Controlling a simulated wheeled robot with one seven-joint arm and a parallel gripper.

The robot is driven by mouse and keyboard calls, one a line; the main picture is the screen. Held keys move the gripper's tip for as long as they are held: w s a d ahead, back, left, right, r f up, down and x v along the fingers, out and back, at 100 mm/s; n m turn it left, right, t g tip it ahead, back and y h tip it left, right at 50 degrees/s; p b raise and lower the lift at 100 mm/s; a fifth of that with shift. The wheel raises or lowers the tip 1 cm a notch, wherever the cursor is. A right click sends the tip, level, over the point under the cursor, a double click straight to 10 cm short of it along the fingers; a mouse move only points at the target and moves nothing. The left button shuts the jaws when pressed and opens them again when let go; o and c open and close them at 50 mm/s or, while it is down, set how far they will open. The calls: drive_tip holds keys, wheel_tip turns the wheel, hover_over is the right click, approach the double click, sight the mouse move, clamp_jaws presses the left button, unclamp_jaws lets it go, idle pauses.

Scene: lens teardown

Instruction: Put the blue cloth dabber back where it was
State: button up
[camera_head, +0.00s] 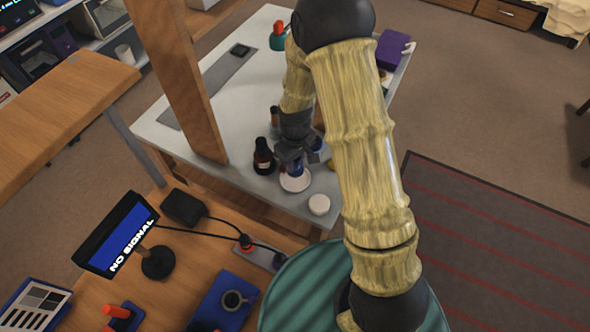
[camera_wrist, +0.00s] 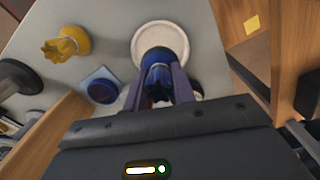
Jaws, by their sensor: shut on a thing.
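The blue cloth dabber (camera_wrist: 157,62) is held between the two fingers of my gripper (camera_wrist: 158,88) in the wrist view. Its wide blue end lies over a white round dish (camera_wrist: 139,41). In the head view, my gripper (camera_head: 295,158) points down at the worktable's near end, with a bit of the blue dabber (camera_head: 297,171) showing beneath it, over the white dish (camera_head: 295,184). I cannot tell whether the dabber touches the dish.
A dark bottle (camera_head: 263,158) stands just left of my gripper, and a white round piece (camera_head: 319,204) lies to the right. The wrist view shows a yellow crown-shaped piece (camera_wrist: 68,43) and a blue round piece (camera_wrist: 103,90). A wooden post (camera_head: 190,90) rises left.

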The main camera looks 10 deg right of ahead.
sight(295, 170)
drive_tip(key=shift+f, duration=0.25)
drive_tip(key=shift+f, duration=2.1)
drive_tip(key=shift+f, duration=0.15)
drive_tip(key=o, duration=1)
drive_tip(key=shift+o, duration=0.2)
